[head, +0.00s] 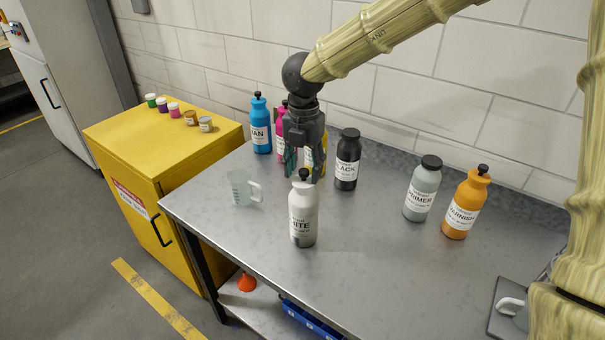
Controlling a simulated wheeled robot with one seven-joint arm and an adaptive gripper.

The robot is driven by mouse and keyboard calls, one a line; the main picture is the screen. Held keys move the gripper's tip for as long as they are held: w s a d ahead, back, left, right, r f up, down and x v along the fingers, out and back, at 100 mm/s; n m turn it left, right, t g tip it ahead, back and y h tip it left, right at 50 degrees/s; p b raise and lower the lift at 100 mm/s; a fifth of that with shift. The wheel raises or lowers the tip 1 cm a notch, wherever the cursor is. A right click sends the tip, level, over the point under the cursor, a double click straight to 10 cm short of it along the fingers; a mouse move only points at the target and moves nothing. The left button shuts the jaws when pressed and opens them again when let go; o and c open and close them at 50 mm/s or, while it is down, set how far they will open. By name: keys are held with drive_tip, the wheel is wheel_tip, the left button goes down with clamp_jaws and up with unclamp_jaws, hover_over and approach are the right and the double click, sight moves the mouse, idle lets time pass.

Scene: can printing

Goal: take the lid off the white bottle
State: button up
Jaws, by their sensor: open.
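The white bottle (303,218) stands upright near the middle of the metal table, its label facing the camera. Its black lid (304,174) is on top. My gripper (304,165) points down with its fingers open on either side of the picture area around the lid. The fingertips show at about the lid's height or just behind it; I cannot tell whether they touch it. My gripper partly hides the magenta and yellow bottles behind it.
A clear measuring jug (240,188) stands left of the white bottle. Behind are cyan (260,128), magenta (280,140), yellow (316,160) and black (347,165) bottles. Primer (421,190) and varnish (465,208) bottles stand right. The table front (370,285) is clear.

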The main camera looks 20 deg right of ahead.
drive_tip(key=shift+s, duration=0.8)
drive_tip(key=shift+w+f, duration=0.35)
drive_tip(key=shift+w, duration=0.25)
drive_tip(key=shift+w+f, duration=0.1)
drive_tip(key=shift+w, duration=0.05)
drive_tip(key=shift+c, duration=1.3)
drive_tip(key=shift+s+r, duration=0.25)
drive_tip(key=shift+s, duration=0.1)
drive_tip(key=c, duration=0.5)
drive_tip(key=shift+w+f, duration=0.1)
drive_tip(key=shift+w, duration=0.05)
drive_tip(key=shift+c, duration=0.5)
